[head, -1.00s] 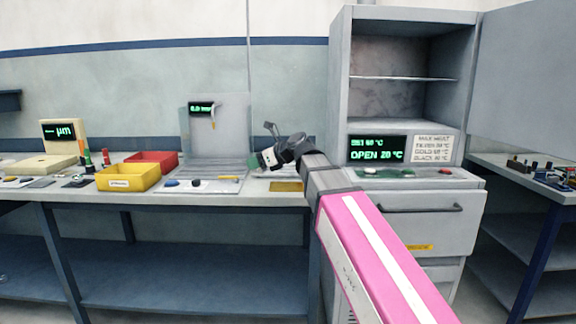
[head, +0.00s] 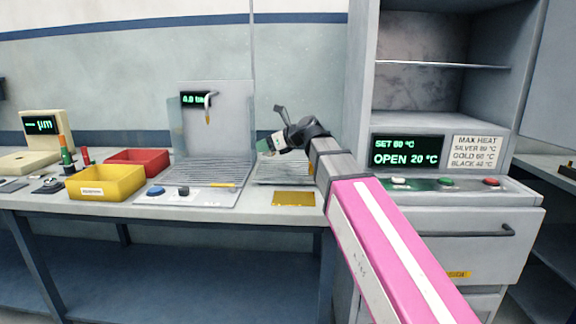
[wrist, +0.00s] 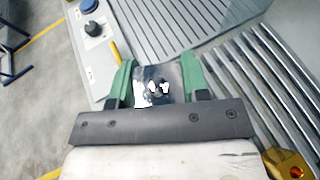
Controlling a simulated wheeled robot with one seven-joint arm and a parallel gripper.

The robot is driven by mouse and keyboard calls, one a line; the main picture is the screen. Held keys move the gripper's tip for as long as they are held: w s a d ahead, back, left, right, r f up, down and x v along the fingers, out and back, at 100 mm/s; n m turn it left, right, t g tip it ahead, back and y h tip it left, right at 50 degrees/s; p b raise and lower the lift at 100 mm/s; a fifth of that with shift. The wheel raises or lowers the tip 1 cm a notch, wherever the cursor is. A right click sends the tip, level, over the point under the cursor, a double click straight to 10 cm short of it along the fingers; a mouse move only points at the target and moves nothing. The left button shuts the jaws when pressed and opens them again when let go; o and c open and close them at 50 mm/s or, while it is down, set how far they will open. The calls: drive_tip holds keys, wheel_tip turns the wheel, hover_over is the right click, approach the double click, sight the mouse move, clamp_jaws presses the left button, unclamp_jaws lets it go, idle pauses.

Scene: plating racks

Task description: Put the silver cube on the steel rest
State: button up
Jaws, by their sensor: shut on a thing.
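My gripper (wrist: 157,88) is shut on the silver cube (wrist: 158,72) in the wrist view, with a green finger on each side of it. The cube is shiny and mirror-like, with dark and white reflections. In the head view my gripper (head: 268,146) hangs above the bench, and the cube cannot be told clearly there. The steel rest is a row of parallel metal bars (wrist: 262,78) right of the cube in the wrist view. In the head view the rest (head: 282,174) lies below my gripper, partly hidden by my arm.
A grey station with a ribbed plate (head: 205,170) stands left of the rest. Yellow (head: 105,183) and red (head: 150,157) bins are further left. A gold-coloured piece (wrist: 288,164) sits by the bars. An open cabinet (head: 440,80) stands at right; its display reads "OPEN 20 °C".

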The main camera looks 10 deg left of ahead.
hover_over(275, 172)
drive_tip(key=f, duration=0.6)
drive_tip(key=shift+w+f, duration=0.15)
drive_tip(key=shift+w, duration=0.05)
drive_tip(key=shift+f, duration=2.05)
drive_tip(key=o, duration=1.2)
drive_tip(key=shift+f, duration=0.1)
drive_tip(key=v, duration=1.2)
drive_tip(key=shift+d, duration=0.1)
